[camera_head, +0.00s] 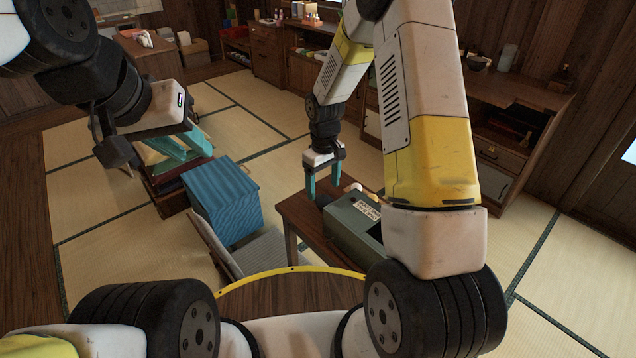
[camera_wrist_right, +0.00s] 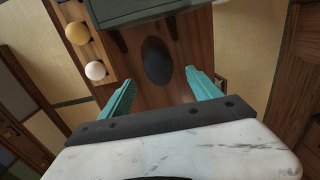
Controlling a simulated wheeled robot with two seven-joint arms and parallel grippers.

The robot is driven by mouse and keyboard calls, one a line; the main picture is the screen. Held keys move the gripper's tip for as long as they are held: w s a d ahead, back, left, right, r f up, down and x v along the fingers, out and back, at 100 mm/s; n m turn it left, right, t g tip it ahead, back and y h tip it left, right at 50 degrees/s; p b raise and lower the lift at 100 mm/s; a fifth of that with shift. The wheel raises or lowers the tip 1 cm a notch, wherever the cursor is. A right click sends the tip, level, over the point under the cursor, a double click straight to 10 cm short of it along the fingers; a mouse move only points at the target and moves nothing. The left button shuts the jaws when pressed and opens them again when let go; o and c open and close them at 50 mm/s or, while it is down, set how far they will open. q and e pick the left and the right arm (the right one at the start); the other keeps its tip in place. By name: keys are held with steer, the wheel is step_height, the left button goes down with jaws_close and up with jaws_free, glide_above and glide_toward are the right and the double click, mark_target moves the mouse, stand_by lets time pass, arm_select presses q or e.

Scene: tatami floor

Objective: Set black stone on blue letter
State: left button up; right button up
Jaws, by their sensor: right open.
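A dark oval, the black stone (camera_wrist_right: 157,61), lies on the wooden table top in the right wrist view. My right gripper (camera_wrist_right: 160,92) is open and empty, and the stone shows beyond and between its teal fingertips. In the head view my right gripper (camera_head: 323,184) points down at the left part of the small table (camera_head: 291,207); the stone is not discernible there. My left gripper (camera_head: 184,148) is at the left, its teal fingers apart over a dark stacked piece of furniture. I cannot make out a blue letter in either view.
A grey-green box (camera_head: 352,222) with a white label stands on the small table, close to the right gripper. A blue box (camera_head: 224,200) and a grey chair (camera_head: 262,254) stand to the left.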

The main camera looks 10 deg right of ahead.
mark_target(324, 197)
step_height(324, 197, down, 5)
steer(key=shift+d+f, duration=0.1)
steer(key=shift+d, duration=0.05)
jaws_close()
stand_by(0.4)
